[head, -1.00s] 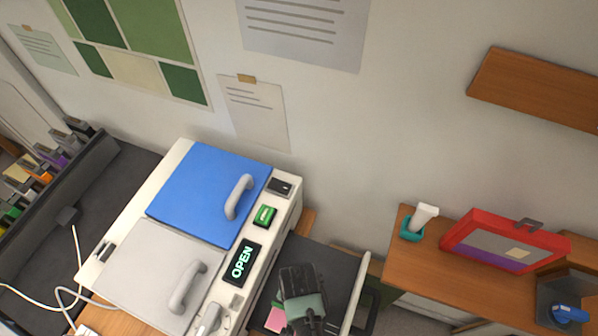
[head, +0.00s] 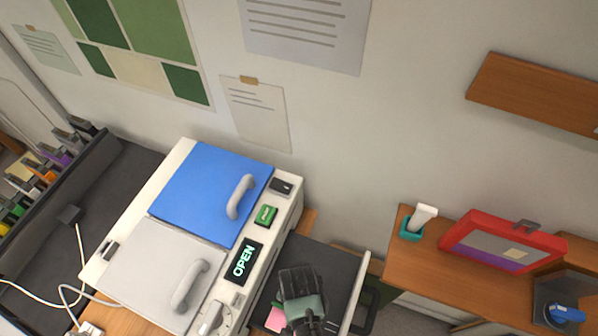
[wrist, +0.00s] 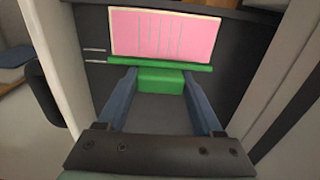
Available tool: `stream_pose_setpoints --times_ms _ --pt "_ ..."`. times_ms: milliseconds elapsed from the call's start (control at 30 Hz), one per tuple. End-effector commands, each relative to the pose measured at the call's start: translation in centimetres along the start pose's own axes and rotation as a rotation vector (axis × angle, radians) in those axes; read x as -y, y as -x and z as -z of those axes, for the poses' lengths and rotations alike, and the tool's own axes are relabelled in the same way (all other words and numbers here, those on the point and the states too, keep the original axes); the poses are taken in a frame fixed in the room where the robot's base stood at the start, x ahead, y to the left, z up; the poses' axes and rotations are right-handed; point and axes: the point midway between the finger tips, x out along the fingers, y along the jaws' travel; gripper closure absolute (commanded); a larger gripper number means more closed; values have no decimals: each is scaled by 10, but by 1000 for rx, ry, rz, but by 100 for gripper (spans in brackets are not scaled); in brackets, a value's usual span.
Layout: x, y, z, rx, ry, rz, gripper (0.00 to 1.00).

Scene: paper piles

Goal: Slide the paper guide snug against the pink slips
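The pink slips (wrist: 165,33) lie in a dark tray in the wrist view. The green paper guide (wrist: 160,68) has a long thin bar along their near edge and a block on its near side. The bar is very close to the slips; I cannot tell whether it touches them. My gripper (wrist: 160,82) has one blue finger on each side of the block, with the tips against its sides. In the head view my gripper (head: 303,318) is over the tray, and a bit of the pink slips (head: 275,318) shows left of it; the guide is hidden there.
The tray (head: 313,262) has a pale wall (head: 355,293) on its right. A white machine (head: 292,222) with a blue lid (head: 208,190) and an OPEN display stands to its left. A wooden desk (head: 425,275) with a red case (head: 500,230) is at right.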

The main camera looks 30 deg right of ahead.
Motion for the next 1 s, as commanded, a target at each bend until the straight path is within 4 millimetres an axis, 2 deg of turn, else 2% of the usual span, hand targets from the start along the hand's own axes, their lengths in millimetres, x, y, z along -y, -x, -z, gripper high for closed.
stream_pose_setpoints --times_ms 33,167,567,733,1000 --pt "0 0 0 1 0 0 25" --pt "0 0 0 0 0 0 2" --pt "0 6 0 -1 0 1 1" --pt "1 29 1 -3 0 2 1" --pt "1 85 1 -3 1 3 1"
